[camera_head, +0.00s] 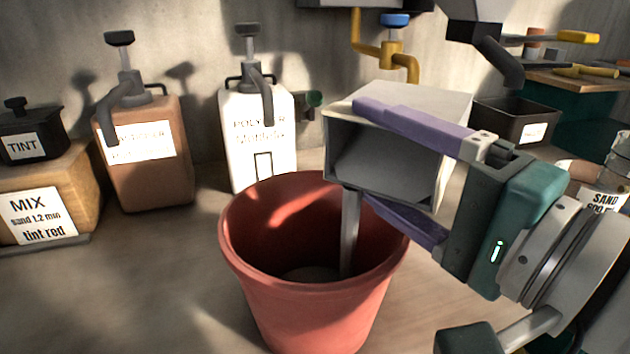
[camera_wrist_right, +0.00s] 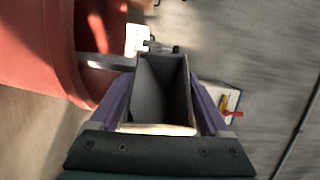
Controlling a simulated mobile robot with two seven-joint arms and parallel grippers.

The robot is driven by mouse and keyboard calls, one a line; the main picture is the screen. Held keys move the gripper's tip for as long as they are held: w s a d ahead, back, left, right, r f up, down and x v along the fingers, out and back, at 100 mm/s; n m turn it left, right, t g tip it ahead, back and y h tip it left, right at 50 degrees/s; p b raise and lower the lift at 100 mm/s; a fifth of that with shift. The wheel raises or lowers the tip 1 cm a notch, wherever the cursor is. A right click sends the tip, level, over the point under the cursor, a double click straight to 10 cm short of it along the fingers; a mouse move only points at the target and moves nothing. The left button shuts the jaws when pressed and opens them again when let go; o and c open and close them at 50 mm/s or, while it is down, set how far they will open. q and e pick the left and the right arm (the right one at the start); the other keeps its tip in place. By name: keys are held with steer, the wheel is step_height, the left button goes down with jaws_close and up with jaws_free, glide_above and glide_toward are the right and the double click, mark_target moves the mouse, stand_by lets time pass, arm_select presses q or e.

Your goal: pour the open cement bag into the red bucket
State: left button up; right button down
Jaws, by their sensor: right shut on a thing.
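The open cement bag (camera_head: 425,103) is a pale box-shaped bag, tilted with its mouth facing left and down over the red bucket (camera_head: 320,318). A grey stream (camera_head: 350,232) falls from the mouth's lower edge into the bucket, where some grey material (camera_head: 312,273) shows at the bottom. My right gripper (camera_head: 362,155) is shut on the bag, with purple fingers on two opposite sides. In the right wrist view the bag (camera_wrist_right: 158,129) is between the fingers, its grey inside showing, and the bucket (camera_wrist_right: 35,50) is at upper left. My left gripper is out of view.
A white jug (camera_head: 262,170) and a brown jug (camera_head: 150,185), both with pumps, stand behind and left. A wooden box marked MIX (camera_head: 75,185) is far left. A dark bin (camera_head: 515,120) and a sand container (camera_head: 598,180) are at right. The front left surface is clear.

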steer(key=shift+r+n, duration=0.1)
steer(key=shift+n, duration=0.2)
steer(key=shift+s+a+r+n+t, duration=0.1)
steer(key=shift+s+r+n+t, duration=0.05)
steer(key=shift+r+n+t, duration=0.2)
stand_by(0.5)
steer(key=shift+s+r+n+y, duration=0.1)
steer(key=shift+r+n+y, duration=0.25)
steer(key=shift+n, duration=0.2)
steer(key=shift+s+a+n+y+b, duration=0.1)
steer(key=shift+s+n+y+b, duration=0.15)
steer(key=shift+n, duration=0.2)
steer(key=shift+a+n+y+b, duration=0.1)
steer(key=shift+n+b, duration=0.2)
steer(key=shift+n, duration=0.15)
stand_by(0.6)
steer(key=shift+f+n+b, duration=0.1)
steer(key=shift+n+b, duration=0.2)
steer(key=shift+n, duration=0.1)
steer(key=shift+s+a+f+n+y+b, duration=0.1)
steer(key=shift+s+a+n+y+b, duration=0.1)
steer(key=shift+n+y+b, duration=0.45)
stand_by(0.7)
